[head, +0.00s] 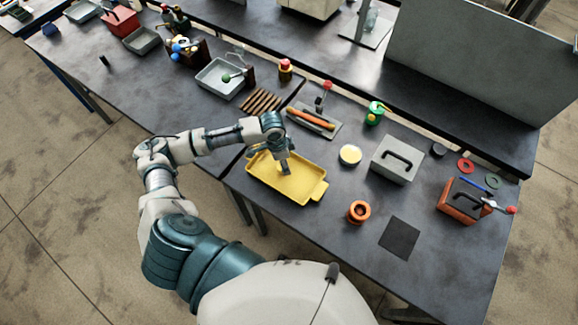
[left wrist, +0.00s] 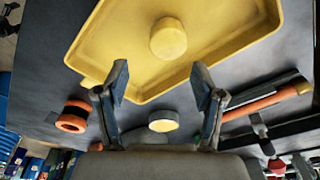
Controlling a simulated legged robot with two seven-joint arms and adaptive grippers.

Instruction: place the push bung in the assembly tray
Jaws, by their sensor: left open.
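The yellow assembly tray (head: 312,192) lies at the table's near left edge in the head view, and fills the top of the left wrist view (left wrist: 105,50). A short yellow cylinder, which looks like the push bung (left wrist: 168,38), is on the tray floor in the left wrist view. In the head view it is mostly hidden by my gripper. My left gripper (head: 284,170) is over the tray, fingers pointing down. In the left wrist view its fingers (left wrist: 158,76) are spread and empty, with the yellow cylinder beyond the tips. My right gripper is out of view.
A round yellow-topped piece (head: 350,155) and an orange ring (head: 359,212) stand right of the tray. A grey box with a black handle (head: 398,160) is farther right. An orange-handled tool (head: 312,118) lies behind the tray. A dark square mat (head: 399,238) lies front right.

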